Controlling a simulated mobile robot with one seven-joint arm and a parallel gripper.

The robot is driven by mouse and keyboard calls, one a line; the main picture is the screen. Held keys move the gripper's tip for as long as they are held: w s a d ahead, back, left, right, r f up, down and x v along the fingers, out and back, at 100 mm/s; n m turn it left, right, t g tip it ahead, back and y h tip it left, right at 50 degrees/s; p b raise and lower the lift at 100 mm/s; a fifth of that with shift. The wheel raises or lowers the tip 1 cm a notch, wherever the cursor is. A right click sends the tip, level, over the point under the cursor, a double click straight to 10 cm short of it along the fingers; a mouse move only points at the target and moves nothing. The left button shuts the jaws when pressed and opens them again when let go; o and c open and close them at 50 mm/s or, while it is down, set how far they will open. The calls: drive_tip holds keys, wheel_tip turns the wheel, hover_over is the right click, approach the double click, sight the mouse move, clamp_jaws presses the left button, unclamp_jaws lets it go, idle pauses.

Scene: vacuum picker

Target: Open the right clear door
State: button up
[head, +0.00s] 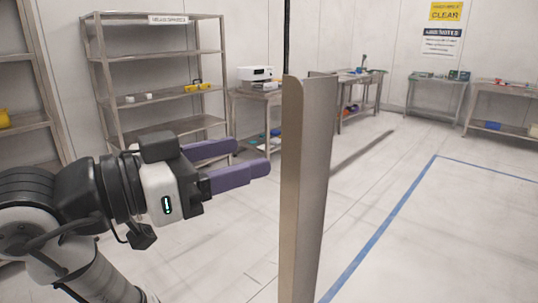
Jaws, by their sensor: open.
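My gripper (252,156) reaches in from the left, its two purple fingers apart and pointing right. It is open and nothing shows between the fingers. Just right of the fingertips stands a tall, upright grey-tan metal panel or post (307,190), seen nearly edge-on. A small gap shows in the picture between the fingertips and this post; the depth between them is hard to judge. I cannot make out a clear door pane or a handle for certain. A thin dark vertical bar (287,38) rises above the post's top.
A metal shelf rack (104,75) with a few small items stands behind my gripper. Several metal tables, including one at the back right (437,82), line the walls. Blue tape (383,222) marks the floor right of the post, where the floor is clear.

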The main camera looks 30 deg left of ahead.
drive_tip(key=shift+v, duration=1.3)
